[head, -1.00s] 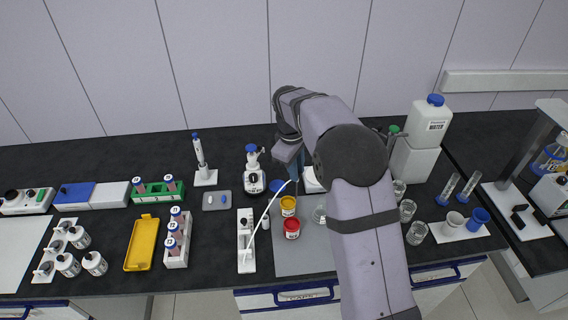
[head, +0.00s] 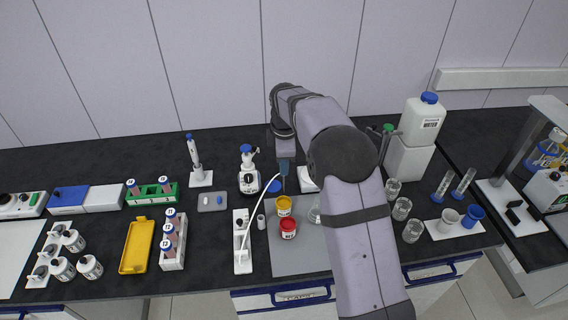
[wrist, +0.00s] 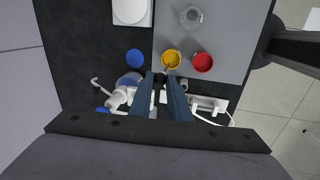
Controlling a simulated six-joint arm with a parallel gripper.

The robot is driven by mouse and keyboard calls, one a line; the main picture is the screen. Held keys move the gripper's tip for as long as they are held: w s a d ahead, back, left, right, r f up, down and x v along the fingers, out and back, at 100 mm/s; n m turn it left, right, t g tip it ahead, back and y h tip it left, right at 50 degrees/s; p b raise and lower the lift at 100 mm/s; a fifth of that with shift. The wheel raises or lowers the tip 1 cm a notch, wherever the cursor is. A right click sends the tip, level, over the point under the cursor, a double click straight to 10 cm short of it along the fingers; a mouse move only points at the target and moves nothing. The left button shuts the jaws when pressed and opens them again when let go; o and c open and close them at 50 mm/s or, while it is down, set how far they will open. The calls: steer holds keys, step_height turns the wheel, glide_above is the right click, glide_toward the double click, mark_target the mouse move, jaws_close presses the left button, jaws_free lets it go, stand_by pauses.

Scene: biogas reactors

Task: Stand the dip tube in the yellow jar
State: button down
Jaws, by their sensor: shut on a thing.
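The yellow jar (head: 284,207) stands upright and open on the grey mat, just behind the red jar (head: 288,229). In the wrist view the yellow jar (wrist: 172,59) lies just beyond the fingertips, beside the red jar (wrist: 202,62). My gripper (head: 284,176) points down above the yellow jar, its fingers shut on the thin dip tube (head: 284,188). In the wrist view the gripper (wrist: 165,76) hides most of the tube; a small tan end (wrist: 167,67) shows against the jar's mouth. I cannot tell whether it is inside the rim.
A white flexible line (head: 257,192) curves from the white rack (head: 242,258) up towards my gripper. A small grey cylinder (head: 261,222), a blue round item (head: 273,186) and a white-and-blue bottle device (head: 248,180) stand close by. Beakers (head: 402,208) stand to the right.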

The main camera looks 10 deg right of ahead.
steer(key=shift+f, duration=0.2)
step_height(320, 180, down, 4)
steer(key=b, duration=0.3)
steer(key=shift+r+b, duration=0.2)
steer(key=shift+b, duration=0.15)
steer(key=shift+f+b, duration=1.45)
steer(key=shift+f, duration=1.3)
steer(key=c, duration=1.1)
jaws_free()
steer(key=shift+r, duration=0.1)
steer(key=shift+r+p, duration=3.1)
steer(key=shift+r, duration=0.35)
